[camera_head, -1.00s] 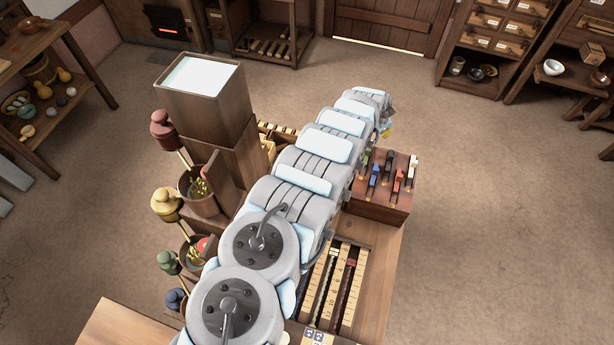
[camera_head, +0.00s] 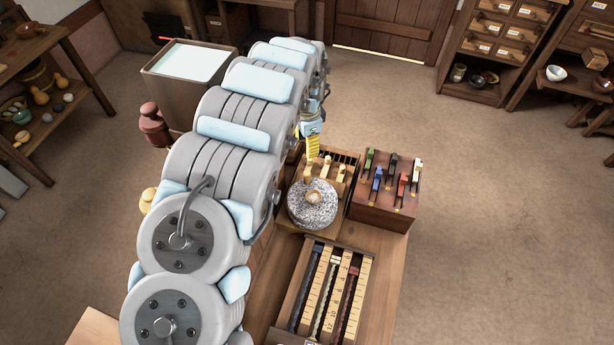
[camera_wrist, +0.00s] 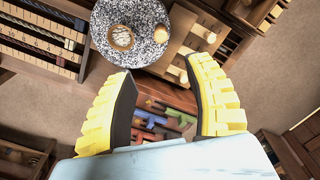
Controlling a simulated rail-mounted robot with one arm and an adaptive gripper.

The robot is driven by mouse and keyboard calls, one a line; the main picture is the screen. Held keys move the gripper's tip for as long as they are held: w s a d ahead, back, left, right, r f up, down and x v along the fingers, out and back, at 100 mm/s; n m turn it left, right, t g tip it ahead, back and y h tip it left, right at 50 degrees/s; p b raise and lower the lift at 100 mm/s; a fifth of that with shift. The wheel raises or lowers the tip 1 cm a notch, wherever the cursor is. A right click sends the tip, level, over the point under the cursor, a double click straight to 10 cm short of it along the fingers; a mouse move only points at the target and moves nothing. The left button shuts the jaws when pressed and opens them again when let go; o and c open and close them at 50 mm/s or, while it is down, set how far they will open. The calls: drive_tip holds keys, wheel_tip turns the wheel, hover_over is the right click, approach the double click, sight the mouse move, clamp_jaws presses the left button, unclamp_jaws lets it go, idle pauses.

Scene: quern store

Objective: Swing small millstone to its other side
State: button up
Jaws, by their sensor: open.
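The small millstone (camera_head: 313,205) is a grey speckled disc lying on a light wooden stand (camera_head: 328,174) on the bench. It has a round wooden piece at its centre, and wooden pegs stand behind it. In the wrist view the millstone (camera_wrist: 130,30) shows at the top, with a wooden peg near its right edge. My gripper (camera_wrist: 163,80) has its two yellow ribbed fingers wide apart, with nothing between them.
A dark red box with coloured sliders (camera_head: 384,190) stands right of the millstone. A scale rack with sliding markers (camera_head: 324,295) lies in front. A tall wooden hopper (camera_head: 185,85) is at the left, partly behind my arm. The floor at right is clear.

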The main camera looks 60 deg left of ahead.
sight(307, 173)
drive_tip(key=shift+w+a+f+b, duration=0.1)
drive_tip(key=shift+f+b, duration=1.25)
drive_tip(key=shift+f, duration=6.6)
clamp_jaws()
